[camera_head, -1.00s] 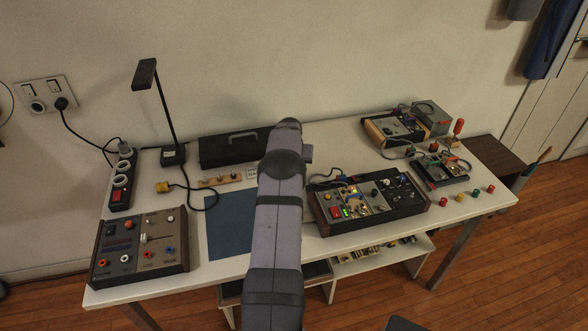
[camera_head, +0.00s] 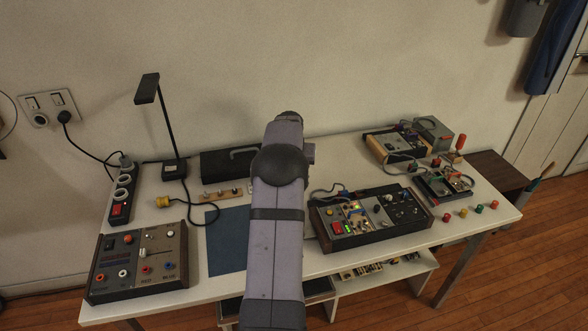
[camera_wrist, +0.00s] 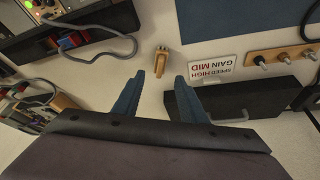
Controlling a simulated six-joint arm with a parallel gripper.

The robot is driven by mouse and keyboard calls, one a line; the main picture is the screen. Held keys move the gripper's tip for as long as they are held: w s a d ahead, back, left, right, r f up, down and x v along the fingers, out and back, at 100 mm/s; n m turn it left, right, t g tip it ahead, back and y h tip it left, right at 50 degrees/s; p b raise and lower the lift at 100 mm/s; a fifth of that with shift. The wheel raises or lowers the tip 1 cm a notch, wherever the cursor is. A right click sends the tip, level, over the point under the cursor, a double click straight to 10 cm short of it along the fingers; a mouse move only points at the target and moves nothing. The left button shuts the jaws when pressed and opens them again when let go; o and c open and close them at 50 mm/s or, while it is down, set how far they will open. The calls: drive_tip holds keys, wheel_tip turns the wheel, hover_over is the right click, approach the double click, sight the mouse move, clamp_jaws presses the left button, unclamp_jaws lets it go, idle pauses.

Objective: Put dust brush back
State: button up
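My gripper (camera_wrist: 158,76) is open in the wrist view, with two blue fingers apart and nothing between them. It points down at the white tabletop (camera_head: 345,265). A small tan wooden piece with a dark slot (camera_wrist: 161,63) lies just beyond the fingertips; I cannot tell if it belongs to the brush. I cannot pick out a dust brush with certainty. A thin tool with a wooden tip (camera_head: 546,171) stands at the far right beside the brown side table (camera_head: 492,168). In the head view my arm hides my gripper and the table behind it.
A lit control box (camera_head: 370,220) stands right of my arm, with cables. A grey panel (camera_head: 140,262) is at the left front. A black case (camera_head: 222,164) and desk lamp (camera_head: 147,88) are behind. A blue mat (camera_head: 228,238) is clear. A label (camera_wrist: 211,70) lies nearby.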

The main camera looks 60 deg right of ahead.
drive_tip(key=shift+v, duration=1.65)
drive_tip(key=w+a+n+y, duration=0.1)
drive_tip(key=w+a+n, duration=0.3)
drive_tip(key=a, duration=1.1)
drive_tip(key=w+a+n+y, duration=0.2)
drive_tip(key=w+a, duration=0.4)
drive_tip(key=a, duration=0.9)
drive_tip(key=s+a+f+n, duration=0.1)
drive_tip(key=s+a+n, duration=0.1)
drive_tip(key=s+a, duration=0.3)
drive_tip(key=s+a+f+n+g, duration=0.1)
drive_tip(key=s+a+n, duration=0.2)
drive_tip(key=a, duration=0.9)
drive_tip(key=s+a+f+n+y, duration=0.1)
drive_tip(key=s+a+n, duration=0.1)
drive_tip(key=s+a, duration=0.6)
drive_tip(key=shift+s+a+f+g, duration=0.15)
drive_tip(key=shift+s+f+g, duration=0.1)
drive_tip(key=shift+s+g, duration=0.15)
drive_tip(key=shift+w, duration=0.1)
